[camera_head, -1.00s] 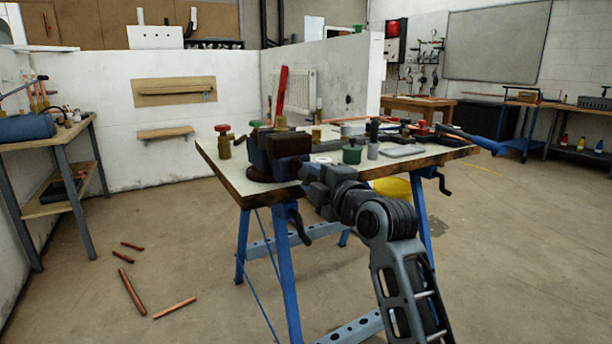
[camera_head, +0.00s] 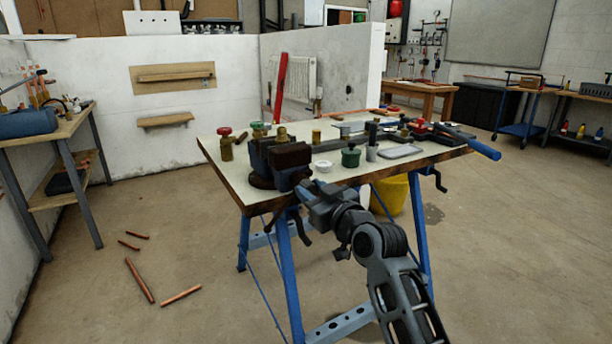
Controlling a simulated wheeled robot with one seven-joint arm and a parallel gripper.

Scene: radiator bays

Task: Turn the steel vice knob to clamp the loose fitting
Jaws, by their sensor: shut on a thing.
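The vice (camera_head: 262,160), with dark blue body and brown jaw blocks, stands at the front left corner of the workbench. A brass fitting (camera_head: 282,133) shows just above its jaws; how firmly it sits there I cannot tell. My gripper (camera_head: 306,194) is at the front of the vice, just below the brown block, at the bench's front edge. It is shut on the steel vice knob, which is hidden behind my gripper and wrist.
The bench top (camera_head: 232,186) holds brass valves with red and green knobs, a green pot (camera_head: 350,157), a grey tray (camera_head: 400,152) and a blue-handled tool (camera_head: 482,148). A yellow bucket (camera_head: 391,194) stands beneath. Copper pipes (camera_head: 139,280) lie on the open floor at left.

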